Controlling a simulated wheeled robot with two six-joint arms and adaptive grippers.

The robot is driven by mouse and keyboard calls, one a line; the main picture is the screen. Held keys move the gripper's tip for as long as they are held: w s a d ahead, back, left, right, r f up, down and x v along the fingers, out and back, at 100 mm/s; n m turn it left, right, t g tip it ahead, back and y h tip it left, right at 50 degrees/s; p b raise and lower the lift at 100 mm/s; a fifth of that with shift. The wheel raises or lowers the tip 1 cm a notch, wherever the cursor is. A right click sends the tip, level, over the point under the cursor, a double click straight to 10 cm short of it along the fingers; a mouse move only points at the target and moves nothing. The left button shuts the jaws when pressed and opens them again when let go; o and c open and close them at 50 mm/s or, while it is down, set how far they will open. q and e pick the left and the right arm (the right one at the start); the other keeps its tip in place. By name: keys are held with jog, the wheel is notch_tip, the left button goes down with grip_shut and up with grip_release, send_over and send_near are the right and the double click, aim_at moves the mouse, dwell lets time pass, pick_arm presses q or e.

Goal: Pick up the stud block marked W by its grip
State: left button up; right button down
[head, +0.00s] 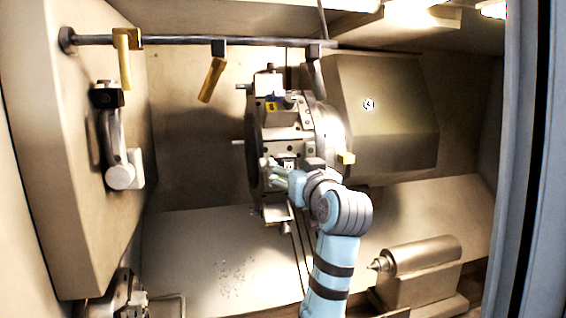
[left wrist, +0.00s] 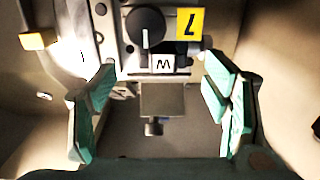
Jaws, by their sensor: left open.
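The white label with a W (left wrist: 164,63) shows upright in the left wrist view, on a grey metal turret. Directly below it is a pale grey block (left wrist: 162,97) with a round stud end at its lower side. I cannot tell for certain which part is the grip. My left gripper (left wrist: 160,78) is open and empty, its green-padded fingers on either side of the W label and the block, with gaps on both sides. In the head view my left gripper (head: 272,173) is at the front of the turret (head: 305,128) and hides part of the label there.
A yellow tag (left wrist: 190,23) with a dark mark sits above right of the W. A rail with yellow handles (head: 212,79) runs above. A pointed tailstock (head: 420,257) stands lower right.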

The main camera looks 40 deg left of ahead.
aim_at(289, 162)
pick_arm(q)
jog(key=shift+w+a+r+p, duration=0.3)
jog(key=shift+a+p, duration=0.05)
jog(key=shift+a, duration=0.25)
jog(key=shift+w+a+r+p, duration=0.25)
jog(key=shift+w+a+p, duration=0.1)
jog(key=shift+a, duration=0.25)
jog(key=shift+w+a+f, duration=0.2)
jog(key=shift+a+f, duration=0.05)
jog(key=shift+a, duration=0.15)
grip_shut()
jog(key=shift+r, duration=0.1)
jog(key=shift+w, duration=0.1)
